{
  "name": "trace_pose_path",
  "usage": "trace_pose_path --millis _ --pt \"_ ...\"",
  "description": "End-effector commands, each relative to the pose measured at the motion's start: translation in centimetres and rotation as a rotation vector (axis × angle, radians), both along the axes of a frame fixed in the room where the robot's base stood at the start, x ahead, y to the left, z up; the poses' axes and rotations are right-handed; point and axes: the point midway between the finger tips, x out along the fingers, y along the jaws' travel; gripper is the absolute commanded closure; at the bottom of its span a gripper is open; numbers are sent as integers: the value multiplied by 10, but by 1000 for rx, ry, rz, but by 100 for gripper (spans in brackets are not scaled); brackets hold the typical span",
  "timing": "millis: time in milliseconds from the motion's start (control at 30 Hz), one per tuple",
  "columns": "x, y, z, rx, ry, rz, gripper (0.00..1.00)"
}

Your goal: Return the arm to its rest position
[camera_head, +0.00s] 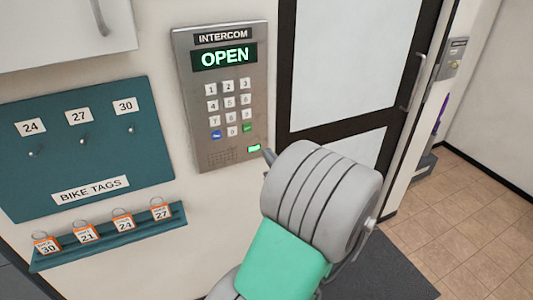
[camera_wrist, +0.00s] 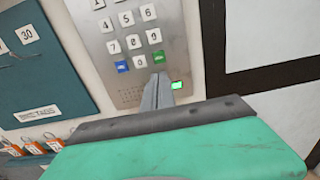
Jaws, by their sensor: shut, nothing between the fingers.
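My gripper (camera_wrist: 157,92) is shut and empty in the wrist view. Its fingertips point up toward the lower part of the intercom panel, beside a lit green button; whether they touch it I cannot tell. In the head view my grey and green arm reaches up from the bottom, and only a fingertip of my gripper (camera_head: 268,155) shows past the wrist. The intercom (camera_head: 222,95) is a grey wall panel with a keypad, and its display reads OPEN in green. It also shows in the wrist view (camera_wrist: 120,65), with the display out of frame.
A teal bike tags board (camera_head: 85,150) with hooks hangs left of the intercom. Below it a teal ledge (camera_head: 150,227) holds several orange tags. A dark-framed door (camera_head: 350,60) stands at the right. Tiled floor (camera_head: 455,230) is clear at the right, beside a dark mat (camera_head: 385,275).

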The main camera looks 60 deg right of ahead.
Motion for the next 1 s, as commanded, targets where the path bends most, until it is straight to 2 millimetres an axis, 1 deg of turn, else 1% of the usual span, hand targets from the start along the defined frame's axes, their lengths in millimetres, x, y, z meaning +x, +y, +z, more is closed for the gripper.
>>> trace_pose_path --millis 467,533,567,633,667,700,767,800,867,900,967,1000 --pt "1 0 0 -2 3 2 100" --pt "10 7 -1 -28 34 29 100" --pt "17 13 -3 -50 62 54 100" --pt "45 38 -10 -146 170 150 100" --pt "59 53 -15 -208 233 208 100" --pt "79 78 -23 -309 328 301 100" --pt "107 122 -37 -503 482 467 100" --pt "121 155 -48 -653 582 591 100" --pt "133 200 -62 -895 712 774 100" --pt "136 228 -69 -1060 784 892 100" --pt "134 265 -78 -1307 866 1065 100" --pt "130 287 -82 -1475 906 1174 100"
